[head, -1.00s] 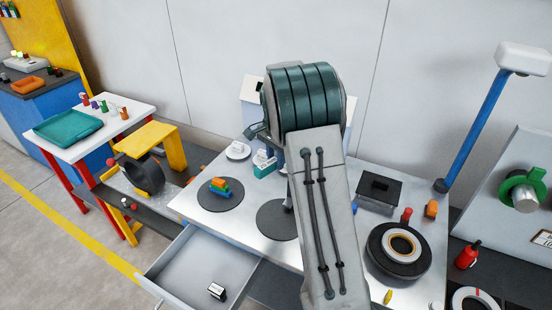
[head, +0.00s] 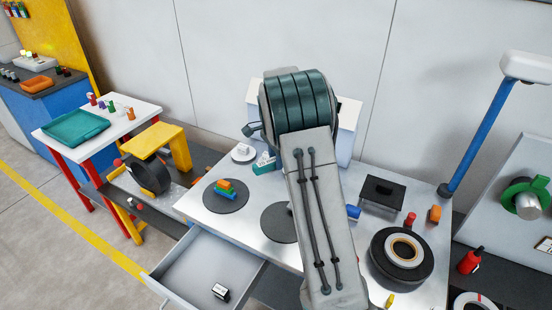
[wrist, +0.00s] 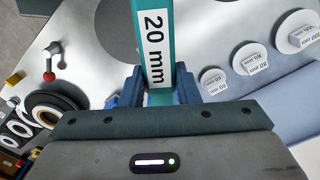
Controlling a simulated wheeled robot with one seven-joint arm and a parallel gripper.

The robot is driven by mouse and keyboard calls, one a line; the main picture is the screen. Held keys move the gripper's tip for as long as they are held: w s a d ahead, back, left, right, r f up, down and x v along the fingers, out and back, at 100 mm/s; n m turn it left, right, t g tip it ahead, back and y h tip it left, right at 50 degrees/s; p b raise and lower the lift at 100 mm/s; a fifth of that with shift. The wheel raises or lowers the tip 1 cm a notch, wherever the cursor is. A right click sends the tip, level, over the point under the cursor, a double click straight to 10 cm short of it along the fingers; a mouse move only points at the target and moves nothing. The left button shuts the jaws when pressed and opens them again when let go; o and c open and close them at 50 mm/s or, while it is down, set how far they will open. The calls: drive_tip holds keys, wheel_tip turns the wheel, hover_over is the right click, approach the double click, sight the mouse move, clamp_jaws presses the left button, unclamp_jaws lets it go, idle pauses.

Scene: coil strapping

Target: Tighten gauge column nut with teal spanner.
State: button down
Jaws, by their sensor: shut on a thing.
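A teal spanner (wrist: 155,20) with a white "20 mm" label fills the upper middle of the wrist view. My gripper (wrist: 158,88) is shut on it, with a dark blue finger on each side. The spanner's far end runs out of the top of the picture. I cannot make out the gauge column nut in either view. A small grey fitting with a red ball (wrist: 49,76) stands at the left of the wrist view.
White discs with labelled blocks (wrist: 250,59) line the right of the wrist view.

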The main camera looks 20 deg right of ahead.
sight(261, 163)
drive_tip(key=shift+w+r, duration=0.1)
drive_tip(key=shift+w+a+m+p, duration=0.1)
drive_tip(key=shift+w+m+p, duration=0.25)
drive_tip(key=shift+m, duration=0.15)
drive_tip(key=shift+s+n, duration=0.3)
drive_tip(key=shift+n, duration=0.1)
drive_tip(key=shift+s+a+b, duration=0.2)
drive_tip(key=shift+s+a, duration=0.05)
drive_tip(key=shift+a, duration=1)
drive_tip(key=shift+s+a+b, duration=0.15)
drive_tip(key=shift+s+a, duration=0.1)
drive_tip(key=shift+a, duration=0.95)
drive_tip(key=shift+r+p, duration=1.75)
drive_tip(key=shift+r, duration=0.75)
